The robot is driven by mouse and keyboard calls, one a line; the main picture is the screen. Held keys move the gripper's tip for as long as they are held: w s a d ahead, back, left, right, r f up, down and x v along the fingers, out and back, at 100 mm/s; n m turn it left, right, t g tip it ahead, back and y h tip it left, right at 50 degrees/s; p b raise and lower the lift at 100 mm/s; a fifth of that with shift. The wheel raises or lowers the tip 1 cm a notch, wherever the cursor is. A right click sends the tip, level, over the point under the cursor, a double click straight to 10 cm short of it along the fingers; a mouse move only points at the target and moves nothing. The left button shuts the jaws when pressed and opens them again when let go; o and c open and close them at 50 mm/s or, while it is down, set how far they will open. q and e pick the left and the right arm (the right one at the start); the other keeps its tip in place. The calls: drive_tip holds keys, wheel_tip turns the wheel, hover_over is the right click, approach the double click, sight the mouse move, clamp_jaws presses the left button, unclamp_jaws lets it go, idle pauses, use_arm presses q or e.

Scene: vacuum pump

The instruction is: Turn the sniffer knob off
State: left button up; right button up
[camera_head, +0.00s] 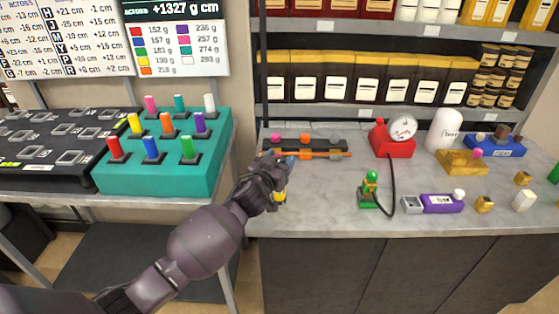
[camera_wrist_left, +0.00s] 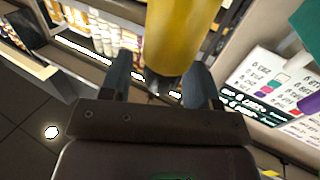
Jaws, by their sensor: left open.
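In the head view, my left gripper (camera_head: 281,180) is over the left end of the grey counter (camera_head: 330,215). In the left wrist view, the open fingers of my left gripper (camera_wrist_left: 160,82) stand on either side of a yellow cylinder (camera_wrist_left: 182,35) with a dark end. I cannot tell whether they touch it. A small yellow part (camera_head: 281,196) shows by the gripper in the head view. A purple box (camera_head: 436,204) with a label and a white round knob (camera_head: 459,194) lies to the right. Its label is too small to read, so I cannot tell which knob is the sniffer's.
A red unit (camera_head: 387,145) with a gauge (camera_head: 403,127) has a black hose near a green valve (camera_head: 370,183). A dark rack (camera_head: 305,153) with coloured knobs lies behind my gripper. A teal block (camera_head: 160,178) with coloured pegs stands left. Counter between gripper and valve is clear.

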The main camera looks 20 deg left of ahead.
use_arm(q)
drive_tip(key=shift+s, duration=0.1)
drive_tip(key=s+a, duration=0.1)
drive_tip(key=s, duration=0.9)
drive_tip(key=shift+s+a, duration=0.25)
drive_tip(key=shift+a, duration=0.05)
drive_tip(key=s+a+f+g+y, duration=0.1)
drive_tip(key=s+a+f+g, duration=0.2)
drive_tip(key=s+f, duration=0.7)
drive_tip(key=s+a+f+g+y, duration=0.2)
drive_tip(key=s+f, duration=0.7)
drive_tip(key=s, duration=0.7)
drive_tip(key=shift+a+f+n+g, duration=0.4)
drive_tip(key=shift+a+g, duration=0.2)
drive_tip(key=shift+a, duration=0.1)
drive_tip(key=shift+s, duration=0.1)
